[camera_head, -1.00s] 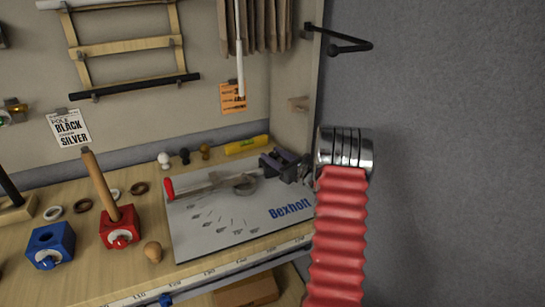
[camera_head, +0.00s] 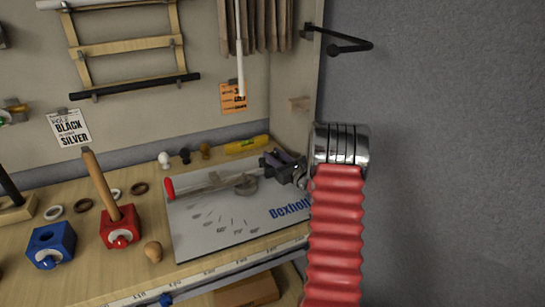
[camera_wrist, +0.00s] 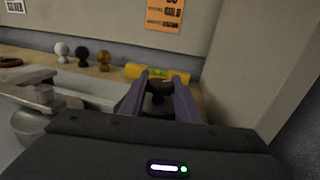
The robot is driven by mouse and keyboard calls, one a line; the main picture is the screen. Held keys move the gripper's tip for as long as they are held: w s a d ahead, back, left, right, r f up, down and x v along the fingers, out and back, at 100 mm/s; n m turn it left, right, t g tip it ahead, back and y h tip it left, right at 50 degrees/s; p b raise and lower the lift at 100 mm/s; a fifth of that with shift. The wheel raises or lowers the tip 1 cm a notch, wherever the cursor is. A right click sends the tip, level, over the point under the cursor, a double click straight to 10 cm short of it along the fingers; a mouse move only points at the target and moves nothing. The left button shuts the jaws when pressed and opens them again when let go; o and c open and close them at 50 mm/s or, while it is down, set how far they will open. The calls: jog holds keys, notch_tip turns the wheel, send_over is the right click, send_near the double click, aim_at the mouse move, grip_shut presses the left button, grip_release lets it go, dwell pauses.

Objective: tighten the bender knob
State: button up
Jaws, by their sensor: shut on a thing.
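The bender is a grey-white plate (camera_head: 225,235) marked Bexholt, with a metal lever and a red handle tip (camera_head: 169,188), on the right end of the table. My gripper (camera_head: 277,160) is at the plate's back right corner in the head view. In the wrist view my gripper (camera_wrist: 160,84) has its two purple fingers closed around a dark knob (camera_wrist: 160,98). The fingers hide the knob's sides, and in the head view they hide it. The bender's round metal part (camera_wrist: 38,120) shows at left in the wrist view.
A yellow level (camera_head: 246,145) lies just behind the gripper. Small white, black and brown knobs (camera_head: 185,156) stand left of it. A red block (camera_head: 120,228) with a wooden post and a blue block (camera_head: 51,245) stand at left. A side wall (camera_head: 430,150) is close at right.

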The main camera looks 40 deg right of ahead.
jog(key=shift+w+r+m+g+h, duration=0.15)
jog(key=shift+m+g+h, duration=0.35)
jog(key=shift+m+h, duration=1.3)
jog(key=shift+n+h, duration=0.3)
jog(key=shift+h, duration=0.2)
jog(key=o, duration=1)
jog(key=shift+o, duration=0.2)
jog(key=shift+s, duration=0.2)
jog(key=v, duration=1.3)
jog(key=shift+s+a, duration=0.25)
